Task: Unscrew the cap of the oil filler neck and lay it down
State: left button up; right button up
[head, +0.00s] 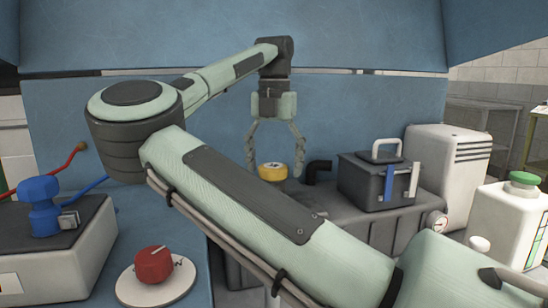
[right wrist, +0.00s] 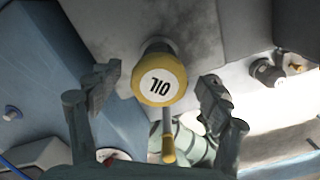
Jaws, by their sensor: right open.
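The yellow cap (head: 272,173) sits on top of the grey engine housing in the head view. In the right wrist view the cap (right wrist: 160,86) faces me, a yellow ring around a white top marked OIL. The neck under it is mostly hidden. My right gripper (head: 276,162) points down over the cap, open, with one finger on each side. In the right wrist view, gaps show between the cap and both fingers of the gripper (right wrist: 159,82). My left gripper is not in view.
A black elbow pipe (head: 318,168) and a black box with a handle (head: 375,182) stand right of the cap. A yellow-ended rod (right wrist: 168,148) shows near it. A white green-capped jug (head: 510,222) stands at right.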

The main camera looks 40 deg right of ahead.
aim_at(273, 165)
jog(key=shift+c, duration=0.4)
jog(key=c, duration=1.1)
jog(key=n+b, duration=0.1)
jog(key=n, duration=0.2)
jog(key=shift+f, duration=0.1)
jog(key=shift+c, duration=0.2)
jog(key=shift+n+b, duration=0.3)
jog(key=shift+n, duration=0.8)
jog(key=shift+a, duration=0.1)
jog(key=shift+n+b, duration=0.4)
jog(key=shift+n, duration=0.4)
jog(key=n+b, duration=0.1)
jog(key=n, duration=0.1)
jog(key=shift+n, duration=0.4)
jog(key=shift+w+p, duration=0.1)
jog(key=shift+p, duration=0.2)
jog(key=shift+r+p, duration=2.8)
jog(key=shift+r, duration=1.05)
